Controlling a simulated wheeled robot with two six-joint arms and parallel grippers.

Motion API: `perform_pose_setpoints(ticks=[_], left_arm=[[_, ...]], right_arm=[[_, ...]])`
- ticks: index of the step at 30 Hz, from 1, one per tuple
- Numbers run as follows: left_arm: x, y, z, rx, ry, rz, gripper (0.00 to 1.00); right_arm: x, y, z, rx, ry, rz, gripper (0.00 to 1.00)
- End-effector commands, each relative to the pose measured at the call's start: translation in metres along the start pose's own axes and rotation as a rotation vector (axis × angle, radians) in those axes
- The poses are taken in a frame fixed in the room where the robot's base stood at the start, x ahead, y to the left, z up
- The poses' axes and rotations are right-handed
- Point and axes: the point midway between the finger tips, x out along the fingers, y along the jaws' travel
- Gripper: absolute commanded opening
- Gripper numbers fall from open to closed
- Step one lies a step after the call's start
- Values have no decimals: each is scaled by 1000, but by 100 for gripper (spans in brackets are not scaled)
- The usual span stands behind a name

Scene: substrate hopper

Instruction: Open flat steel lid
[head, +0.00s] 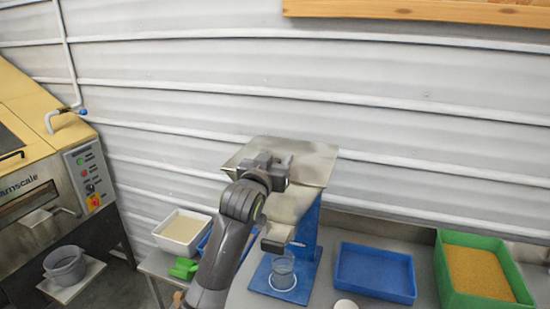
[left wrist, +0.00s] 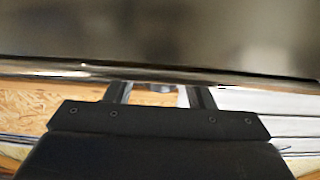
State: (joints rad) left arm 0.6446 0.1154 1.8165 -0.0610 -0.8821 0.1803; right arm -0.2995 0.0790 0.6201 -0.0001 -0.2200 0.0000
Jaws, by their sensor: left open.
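The flat steel lid (head: 312,160) lies as a broad metal plate on top of the steel hopper (head: 290,206), which a blue stand (head: 307,232) carries. My left gripper (head: 286,166) is open, in front of the lid in the head view and overlapping its middle. In the left wrist view a dark metal sheet (left wrist: 160,40), which looks like the lid, fills the top. Its edge crosses the open fingers of my left gripper (left wrist: 160,92); their tips are hidden behind it. I cannot tell whether they touch it. My right gripper is not in view.
A clear beaker (head: 283,272) stands below the hopper. A blue tray (head: 375,272) and a green bin of tan grains (head: 526,290) are to the right. A white bin (head: 181,232) and green scoop (head: 184,268) are left. The corrugated wall (head: 400,120) is close behind.

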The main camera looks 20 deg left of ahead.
Motion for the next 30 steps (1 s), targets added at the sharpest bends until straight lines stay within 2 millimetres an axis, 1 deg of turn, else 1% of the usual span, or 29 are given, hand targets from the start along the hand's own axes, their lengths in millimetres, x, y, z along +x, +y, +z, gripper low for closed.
perform_pose_setpoints(ticks=[6, 7, 18, 25, 30], left_arm=[[0, 0, 0, 0, 0, 0, 49], [0, 0, 0, 0, 0, 0, 47], [0, 0, 0, 0, 0, 0, 0], [2, 0, -1, 0, -3, 0, 0], [13, 0, -6, 2, -27, 2, 0]], right_arm=[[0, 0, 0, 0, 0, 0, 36], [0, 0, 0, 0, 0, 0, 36], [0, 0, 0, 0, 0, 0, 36], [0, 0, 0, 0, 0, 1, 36], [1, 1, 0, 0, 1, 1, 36]])
